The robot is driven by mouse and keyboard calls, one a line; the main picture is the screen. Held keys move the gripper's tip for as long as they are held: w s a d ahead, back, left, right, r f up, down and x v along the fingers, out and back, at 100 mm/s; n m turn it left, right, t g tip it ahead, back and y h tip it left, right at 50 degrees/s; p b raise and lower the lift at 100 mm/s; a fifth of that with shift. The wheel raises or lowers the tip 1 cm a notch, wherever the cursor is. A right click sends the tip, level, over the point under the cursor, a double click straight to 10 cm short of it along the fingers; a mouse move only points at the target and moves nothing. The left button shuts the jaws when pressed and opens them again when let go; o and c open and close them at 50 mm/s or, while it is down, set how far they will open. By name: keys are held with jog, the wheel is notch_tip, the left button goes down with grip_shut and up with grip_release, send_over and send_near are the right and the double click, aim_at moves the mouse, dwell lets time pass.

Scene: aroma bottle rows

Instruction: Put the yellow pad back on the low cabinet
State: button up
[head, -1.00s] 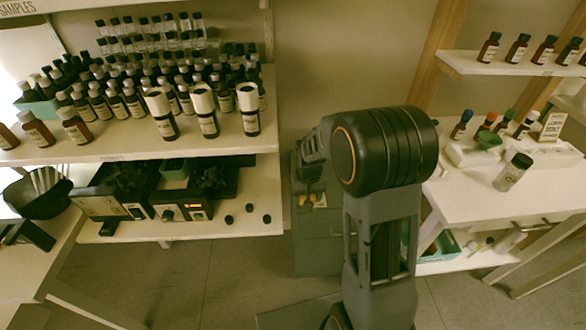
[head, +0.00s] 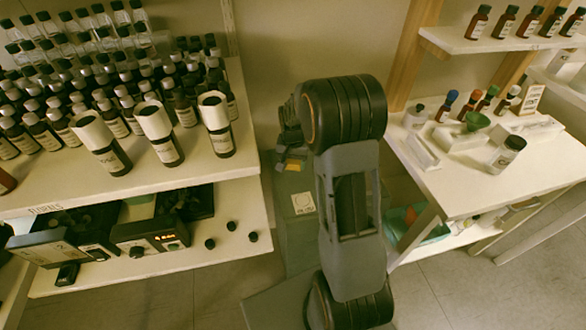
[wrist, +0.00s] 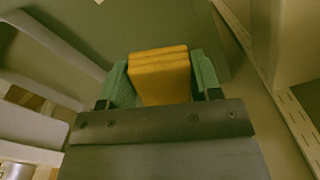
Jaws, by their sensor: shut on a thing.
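My gripper (wrist: 160,85) is shut on the yellow pad (wrist: 160,70), which sits between its two green fingertips in the wrist view. In the head view the yellow pad (head: 291,165) shows as a small patch below my gripper, partly hidden by my arm. The low cabinet (head: 300,230) is grey-green and stands between the shelf unit and the white table, with a pale label on its top. My arm hides its right part. The pad appears above the cabinet's back part; I cannot tell whether it touches. A green surface (wrist: 140,30) lies beyond the pad in the wrist view.
A shelf (head: 215,172) crowded with dark bottles stands close on the left, with black devices (head: 150,237) and small caps below.

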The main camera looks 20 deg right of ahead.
aim_at(293, 173)
jog(key=shift+w+d+f, duration=0.25)
jog(key=shift+w+f, duration=0.4)
jog(key=shift+f, duration=0.2)
jog(key=shift+w+d+f, duration=0.25)
jog(key=shift+w+f, duration=0.4)
jog(key=shift+f, duration=0.2)
jog(key=shift+f+b, duration=0.4)
jog(key=shift+f, duration=1.05)
jog(key=shift+f, duration=0.1)
jog(key=shift+f, duration=0.15)
jog(key=o, duration=0.9)
